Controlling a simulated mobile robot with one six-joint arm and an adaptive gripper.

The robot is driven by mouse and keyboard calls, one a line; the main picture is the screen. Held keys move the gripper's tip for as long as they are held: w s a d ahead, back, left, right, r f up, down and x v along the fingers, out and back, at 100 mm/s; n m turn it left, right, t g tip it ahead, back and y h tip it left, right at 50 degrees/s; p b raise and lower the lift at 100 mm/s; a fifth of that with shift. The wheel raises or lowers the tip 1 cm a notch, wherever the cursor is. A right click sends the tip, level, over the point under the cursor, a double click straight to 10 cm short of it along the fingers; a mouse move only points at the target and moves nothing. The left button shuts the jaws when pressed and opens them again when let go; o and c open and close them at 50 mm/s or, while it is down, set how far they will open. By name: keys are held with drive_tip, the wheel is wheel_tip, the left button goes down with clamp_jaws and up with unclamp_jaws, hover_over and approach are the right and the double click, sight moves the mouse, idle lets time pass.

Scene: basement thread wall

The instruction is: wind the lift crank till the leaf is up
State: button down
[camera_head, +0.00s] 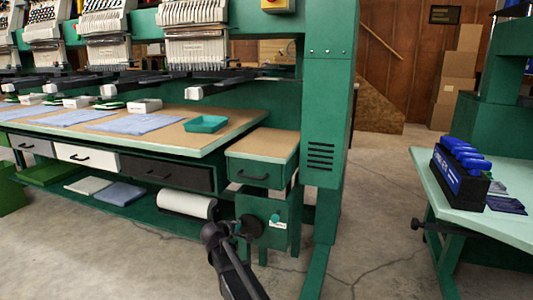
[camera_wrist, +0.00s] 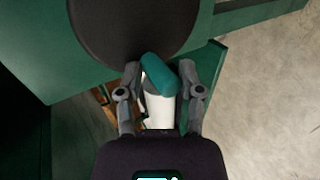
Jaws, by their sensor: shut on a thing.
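The lift crank shows in the wrist view as a dark round disc (camera_wrist: 130,28) with a teal handle (camera_wrist: 158,75) standing out from it. My gripper (camera_wrist: 159,70) has a finger on each side of this handle and is shut on it. In the head view my gripper (camera_head: 241,228) is at the dark crank disc (camera_head: 254,225) on the green cabinet, covering its handle. A small wood-topped leaf (camera_head: 265,142) with a green edge is above the crank, beside the long bench top (camera_head: 190,118). It looks slightly lower than the bench top, but the exact height is hard to tell.
A teal knob or button (camera_head: 275,217) with a white label is just right of the crank. A green post (camera_head: 328,130) stands to the right.

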sight(246, 220)
drive_tip(key=shift+r, duration=0.1)
drive_tip(key=d+r+p, duration=0.2)
drive_tip(key=r+p, duration=0.1)
drive_tip(key=shift+s+d, duration=0.3)
drive_tip(key=shift+s, duration=0.05)
drive_tip(key=c, duration=0.5)
unclamp_jaws()
drive_tip(key=shift+r, duration=0.1)
drive_tip(key=shift+a, duration=0.2)
drive_tip(key=shift+a+f, duration=0.3)
drive_tip(key=shift+f, duration=0.05)
